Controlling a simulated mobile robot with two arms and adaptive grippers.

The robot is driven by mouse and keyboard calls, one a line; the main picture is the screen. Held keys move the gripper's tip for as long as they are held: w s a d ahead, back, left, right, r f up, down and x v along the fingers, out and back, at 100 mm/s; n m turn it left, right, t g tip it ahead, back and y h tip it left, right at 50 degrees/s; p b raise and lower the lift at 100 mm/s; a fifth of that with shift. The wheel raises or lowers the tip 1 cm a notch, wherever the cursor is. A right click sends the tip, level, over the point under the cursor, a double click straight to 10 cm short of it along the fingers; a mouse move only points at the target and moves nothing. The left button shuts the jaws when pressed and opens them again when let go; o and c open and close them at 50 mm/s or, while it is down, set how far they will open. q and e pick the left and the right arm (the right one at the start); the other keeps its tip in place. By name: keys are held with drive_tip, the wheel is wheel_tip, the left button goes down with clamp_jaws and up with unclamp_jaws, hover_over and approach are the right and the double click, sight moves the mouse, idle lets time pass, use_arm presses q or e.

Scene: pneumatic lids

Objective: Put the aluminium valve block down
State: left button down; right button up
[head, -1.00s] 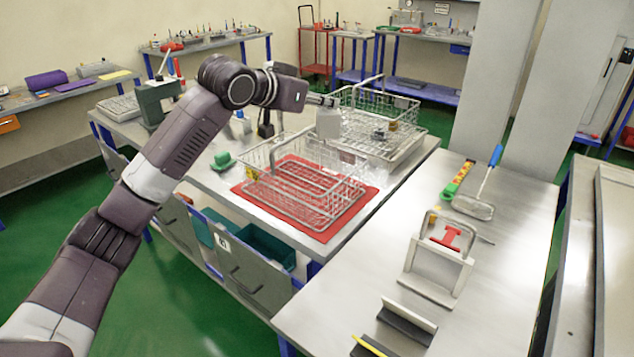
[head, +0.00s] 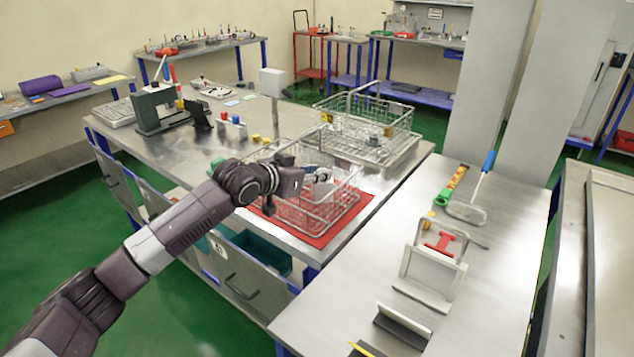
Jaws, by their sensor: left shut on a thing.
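My left gripper (head: 312,179) is shut on the aluminium valve block (head: 323,191), a light grey block that shows only in part through the wires. The gripper and block are at the near wire basket (head: 345,208), low and within its outline. I cannot tell whether the block touches the basket floor. The near basket stands on a red mat (head: 318,240) on the steel bench. My right gripper is not in view.
A second wire basket (head: 400,122) with a few small parts stands behind. A grey box on a post (head: 272,82) rises behind the near basket. A green press (head: 155,108) is at the back left. The right bench holds a white stand (head: 428,275) and a blue-handled tool (head: 489,161).

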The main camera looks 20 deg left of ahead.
sight(317, 183)
use_arm(q)
wheel_tip(317, 183, down, 2)
drive_tip(key=shift+f, duration=0.15)
drive_tip(key=shift+w+f, duration=0.1)
drive_tip(key=shift+f, duration=0.15)
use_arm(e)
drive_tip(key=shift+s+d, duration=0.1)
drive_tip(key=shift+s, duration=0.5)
use_arm(q)
drive_tip(key=c, duration=1.7)
unclamp_jaws()
drive_tip(key=shift+f, duration=0.15)
drive_tip(key=b+v, duration=0.1)
drive_tip(key=v, duration=1.1)
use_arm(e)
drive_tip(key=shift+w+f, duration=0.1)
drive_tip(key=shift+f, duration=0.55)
